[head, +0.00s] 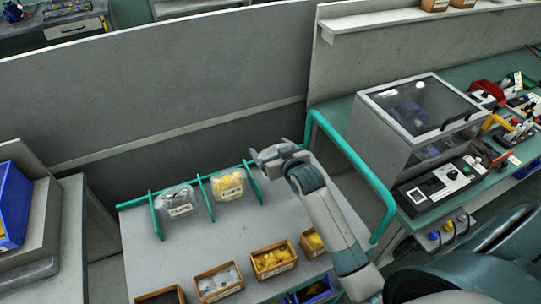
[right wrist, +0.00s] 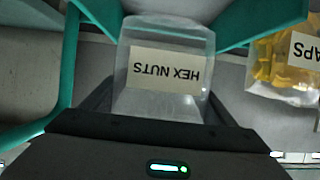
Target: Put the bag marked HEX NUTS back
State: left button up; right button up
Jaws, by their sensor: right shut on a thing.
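The clear bag marked HEX NUTS (right wrist: 165,104) is in the right wrist view, its white label upside down. My right gripper (right wrist: 160,115) is shut on it; the bag stands out beyond the fingers, with teal bars to both sides of it. In the head view my right gripper (head: 272,153) is at the right end of the teal rack (head: 203,198), and the bag is hidden or too small to make out there. I cannot tell whether the bag touches the rack. My left gripper is not in view.
A bag of yellow caps (head: 228,184) and a clear bag beside it, seemingly marked CLIPS (head: 178,200), sit between the rack's teal bars. Cardboard bins (head: 272,260) line the table's near side. A teal rail (head: 350,160) and a lidded grey box (head: 415,115) stand to the right.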

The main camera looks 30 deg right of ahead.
jog(key=shift+w+f, duration=0.15)
jog(key=shift+w, duration=0.05)
notch_tip(320, 180, down, 3)
jog(key=shift+f+p, duration=0.15)
jog(key=shift+p, duration=0.5)
jog(key=shift+f, duration=0.35)
jog(key=shift+f, duration=0.15)
jog(key=o, duration=1.1)
jog(key=shift+c, duration=0.2)
